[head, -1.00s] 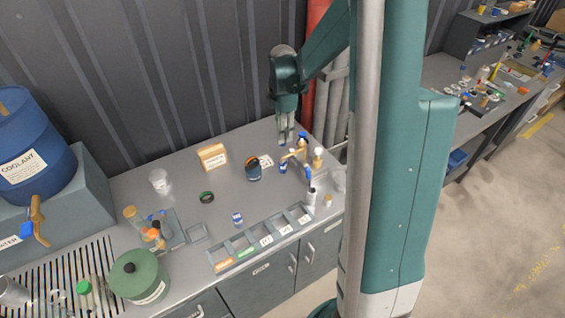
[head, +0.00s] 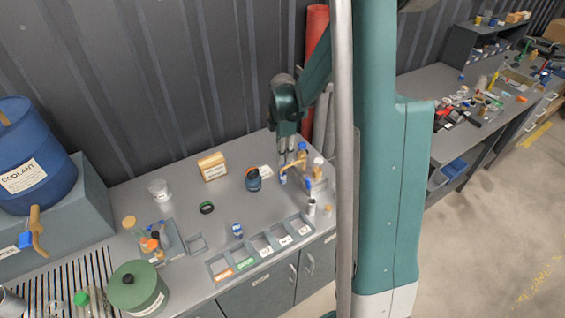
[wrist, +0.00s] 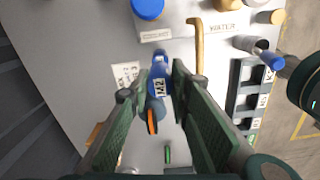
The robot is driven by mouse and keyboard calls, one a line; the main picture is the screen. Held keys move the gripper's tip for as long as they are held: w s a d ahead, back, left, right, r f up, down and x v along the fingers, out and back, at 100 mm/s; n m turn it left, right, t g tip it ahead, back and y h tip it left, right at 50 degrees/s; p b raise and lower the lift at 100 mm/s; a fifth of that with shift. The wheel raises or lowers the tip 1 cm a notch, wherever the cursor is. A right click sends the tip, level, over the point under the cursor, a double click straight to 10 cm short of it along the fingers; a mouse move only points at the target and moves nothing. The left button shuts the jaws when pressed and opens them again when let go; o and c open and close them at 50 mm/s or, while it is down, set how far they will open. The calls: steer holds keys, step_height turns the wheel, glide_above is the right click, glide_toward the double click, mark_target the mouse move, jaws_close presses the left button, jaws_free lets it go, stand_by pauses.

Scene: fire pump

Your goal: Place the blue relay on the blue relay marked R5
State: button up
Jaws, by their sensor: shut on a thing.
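My gripper (wrist: 158,82) is shut on a blue relay (wrist: 159,66) with a white label. The label looks like M2 but is hard to read. In the head view my gripper (head: 288,150) is above the counter, just behind and left of the brass tap. Another small blue relay (head: 237,230) with a white label stands on the counter behind the tray. Its mark is too small to read, so I cannot tell whether it is R5.
The compartment tray (head: 213,268) lies along the front edge. The brass tap (head: 294,164) stands close to my gripper.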

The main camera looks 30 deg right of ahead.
steer(key=shift+f, duration=0.2)
steer(key=shift+f, duration=1.95)
steer(key=shift+f, duration=0.15)
steer(key=o, duration=0.4)
steer(key=shift+o, duration=1)
steer(key=shift+r, duration=6.15)
